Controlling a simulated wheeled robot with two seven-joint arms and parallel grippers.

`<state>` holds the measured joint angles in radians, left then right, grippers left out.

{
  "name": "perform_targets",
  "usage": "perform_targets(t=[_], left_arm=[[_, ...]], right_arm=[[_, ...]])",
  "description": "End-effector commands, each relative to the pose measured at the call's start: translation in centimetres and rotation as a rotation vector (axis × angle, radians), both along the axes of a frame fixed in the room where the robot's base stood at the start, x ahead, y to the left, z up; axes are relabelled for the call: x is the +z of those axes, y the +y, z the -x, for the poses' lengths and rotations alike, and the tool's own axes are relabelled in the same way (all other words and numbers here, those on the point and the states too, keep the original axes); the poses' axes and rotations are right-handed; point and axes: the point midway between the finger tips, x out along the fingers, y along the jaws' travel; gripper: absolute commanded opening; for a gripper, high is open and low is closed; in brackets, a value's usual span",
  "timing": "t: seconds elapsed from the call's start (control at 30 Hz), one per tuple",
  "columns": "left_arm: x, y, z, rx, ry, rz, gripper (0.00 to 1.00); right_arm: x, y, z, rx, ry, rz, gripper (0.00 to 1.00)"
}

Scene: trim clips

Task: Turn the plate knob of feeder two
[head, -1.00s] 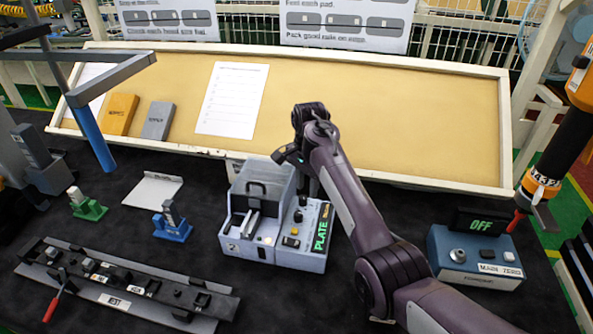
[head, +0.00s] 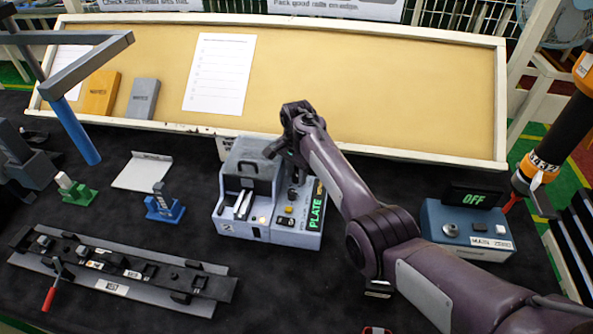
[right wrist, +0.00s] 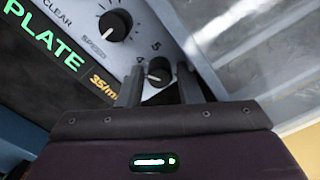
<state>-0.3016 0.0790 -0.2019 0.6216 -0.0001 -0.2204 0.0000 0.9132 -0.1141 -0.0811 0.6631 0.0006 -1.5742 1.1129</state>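The feeder (head: 285,237) is a grey box near the middle of the table in the head view, with a green PLATE display (head: 316,207) that also shows in the right wrist view (right wrist: 45,40). A small black knob (right wrist: 158,71) with a white pointer line sits by the numbers 4 and 5. My right gripper (right wrist: 160,88) is over the panel, its two fingers on either side of this knob with narrow gaps visible. In the head view my right gripper (head: 296,172) hides part of the panel. My left gripper is out of view.
A second black knob (right wrist: 115,25), marked SPEED, is close by. A blue box (head: 465,235) with an OFF display stands at the right. A dark rail (head: 125,275) lies front left, with green (head: 75,192) and blue (head: 164,206) holders behind it.

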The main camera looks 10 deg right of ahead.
Motion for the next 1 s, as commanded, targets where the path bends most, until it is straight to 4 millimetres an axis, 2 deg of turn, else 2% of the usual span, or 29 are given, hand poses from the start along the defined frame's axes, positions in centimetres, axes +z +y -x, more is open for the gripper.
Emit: perform_targets(t=[0.2,0.43,0.77,1.0], left_arm=[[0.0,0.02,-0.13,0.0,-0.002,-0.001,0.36],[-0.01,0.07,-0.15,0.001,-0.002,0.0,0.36],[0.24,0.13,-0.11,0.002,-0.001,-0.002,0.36],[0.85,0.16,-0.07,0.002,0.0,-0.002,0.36]], right_arm=[[-0.02,-0.02,-0.03,-0.001,-0.001,-0.001,0.31],[-0.01,-0.02,-0.02,-0.001,-0.001,-0.001,0.01],[0.08,-0.04,-0.06,0.045,-0.002,0.001,0.0],[0.15,-0.06,-0.1,0.191,-0.002,0.002,0.0]])
